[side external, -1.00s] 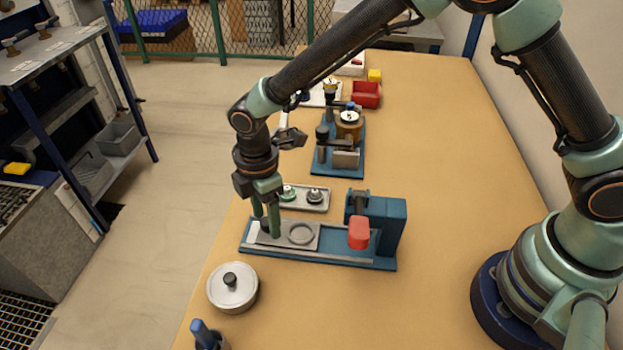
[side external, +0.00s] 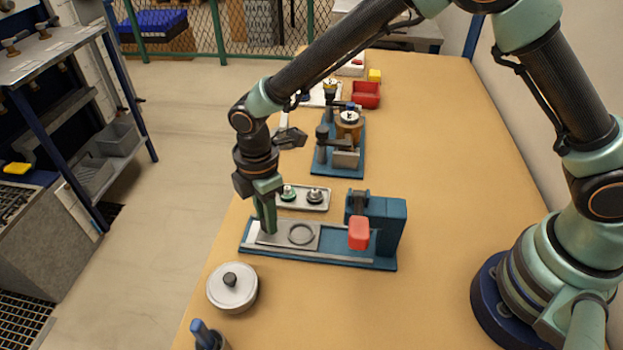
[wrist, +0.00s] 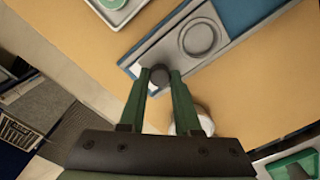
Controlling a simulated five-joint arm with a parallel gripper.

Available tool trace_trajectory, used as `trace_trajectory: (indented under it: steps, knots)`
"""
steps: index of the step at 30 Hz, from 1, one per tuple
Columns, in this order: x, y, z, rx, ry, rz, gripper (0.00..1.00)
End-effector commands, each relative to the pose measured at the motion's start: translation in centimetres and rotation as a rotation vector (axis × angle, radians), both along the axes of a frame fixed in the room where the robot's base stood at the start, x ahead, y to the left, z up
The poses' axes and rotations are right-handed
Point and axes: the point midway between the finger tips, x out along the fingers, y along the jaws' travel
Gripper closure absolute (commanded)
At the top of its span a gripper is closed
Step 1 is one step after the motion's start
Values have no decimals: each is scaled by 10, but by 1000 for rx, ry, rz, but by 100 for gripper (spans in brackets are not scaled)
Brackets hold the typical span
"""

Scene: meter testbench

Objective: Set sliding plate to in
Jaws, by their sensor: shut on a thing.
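The sliding plate (side external: 273,236) is a flat grey plate with a raised ring (side external: 301,234), lying at the left part of a blue base (side external: 330,259). At the base's right end stands a blue block (side external: 388,226) with a red-ended lever (side external: 358,233). My gripper (side external: 267,227) points down at the plate's left end, its green fingers shut on the plate's dark knob. In the wrist view, the knob (wrist: 160,75) sits between the fingertips and the plate's ring (wrist: 200,39) lies beyond it. The knob is hidden by the fingers in the side view.
A round lidded pot (side external: 232,289) stands in front of the base. A tray with small weights (side external: 302,198) lies behind it. Another blue fixture (side external: 338,158) and a red bin (side external: 366,95) stand farther back.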

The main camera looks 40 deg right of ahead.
Motion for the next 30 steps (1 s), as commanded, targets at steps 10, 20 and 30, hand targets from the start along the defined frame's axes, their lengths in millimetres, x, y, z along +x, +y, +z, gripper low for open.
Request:
trace_trajectory:
  steps: [10, 20, 30]
  knots:
    - [0, 1, 1, 0, 0, 1, 100]
    - [0, 1, 1, 0, -1, 2, 100]
    - [-16, -16, 2, 0, 0, 1, 100]
